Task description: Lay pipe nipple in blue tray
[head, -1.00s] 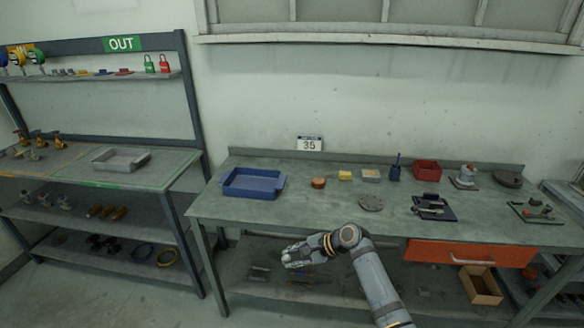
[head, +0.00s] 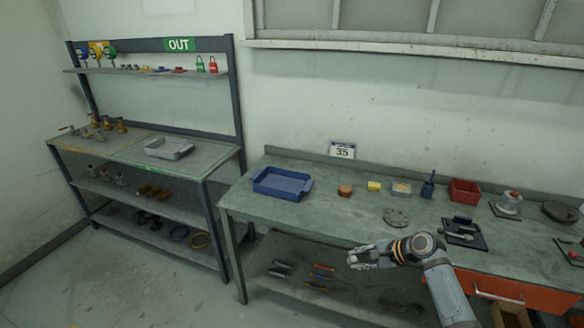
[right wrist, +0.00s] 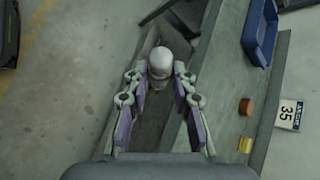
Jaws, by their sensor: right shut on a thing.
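The blue tray (head: 268,188) is empty on the left end of the workbench; part of it shows at the top right of the right wrist view (right wrist: 250,38). My right gripper (head: 357,257) is in front of the bench, right of and nearer than the tray. In the right wrist view its two fingers (right wrist: 160,73) are closed on a pale grey, rounded piece, the pipe nipple (right wrist: 160,60), seen nearly end-on. The nipple is clear of the tray. The fingers hide part of it. My left gripper is not in view.
On the bench (head: 330,215) stand an orange-brown round part (head: 345,190), a yellow block (head: 374,186), a grey flange (head: 396,217) and a red bin (head: 464,190). The bench's front edge lies between my gripper and the tray. A grey tray (head: 169,149) is on the left rack.

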